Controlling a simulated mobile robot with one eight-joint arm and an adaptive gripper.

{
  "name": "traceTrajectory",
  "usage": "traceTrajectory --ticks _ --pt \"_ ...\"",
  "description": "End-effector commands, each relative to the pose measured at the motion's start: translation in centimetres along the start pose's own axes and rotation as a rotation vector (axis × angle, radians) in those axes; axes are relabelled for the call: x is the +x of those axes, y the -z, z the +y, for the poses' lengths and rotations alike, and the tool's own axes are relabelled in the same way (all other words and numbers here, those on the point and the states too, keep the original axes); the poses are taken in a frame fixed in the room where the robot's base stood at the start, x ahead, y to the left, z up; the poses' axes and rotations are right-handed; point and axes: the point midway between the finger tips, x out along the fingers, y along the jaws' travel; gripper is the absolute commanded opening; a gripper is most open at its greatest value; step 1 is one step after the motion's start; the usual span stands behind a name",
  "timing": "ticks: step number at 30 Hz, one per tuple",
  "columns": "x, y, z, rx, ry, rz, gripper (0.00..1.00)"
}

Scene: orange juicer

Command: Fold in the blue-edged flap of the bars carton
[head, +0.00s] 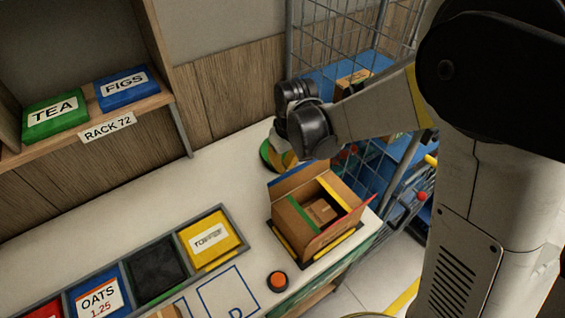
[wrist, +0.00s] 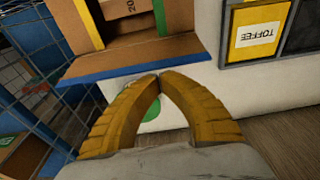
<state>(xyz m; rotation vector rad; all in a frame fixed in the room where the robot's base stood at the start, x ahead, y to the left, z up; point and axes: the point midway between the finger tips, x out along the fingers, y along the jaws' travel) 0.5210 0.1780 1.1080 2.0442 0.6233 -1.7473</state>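The open bars carton (head: 292,233) stands on the counter's right end. Its blue-edged flap (wrist: 135,58) sticks outward from the far side; the blue edge also shows in the head view (head: 288,182). A red-edged flap (head: 340,229) sticks outward on the near side. Green (wrist: 160,17) and yellow (wrist: 88,22) edges lie along the other two sides of the opening. My gripper (wrist: 160,78) is shut and empty, its fingertips together just beyond the blue edge. I cannot tell whether they touch the flap. In the head view, my wrist partly hides the fingers.
A round green thing (head: 267,152) lies behind the gripper. A wire cage (head: 310,45) stands close at the back right. Compartments with a toffee pack (head: 212,238) and an oats pack (head: 98,294) lie to the left. An orange button (head: 278,280) sits in front of the carton.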

Motion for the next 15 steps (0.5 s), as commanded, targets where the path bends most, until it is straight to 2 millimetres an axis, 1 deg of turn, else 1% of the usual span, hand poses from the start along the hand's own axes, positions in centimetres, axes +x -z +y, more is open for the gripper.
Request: traceTrajectory --ticks 5,15 --pt "-0.02 -0.03 0.01 0.0 0.0 0.003 0.0" --pt "-0.27 -0.56 0.03 0.001 -0.001 0.062 0.0"
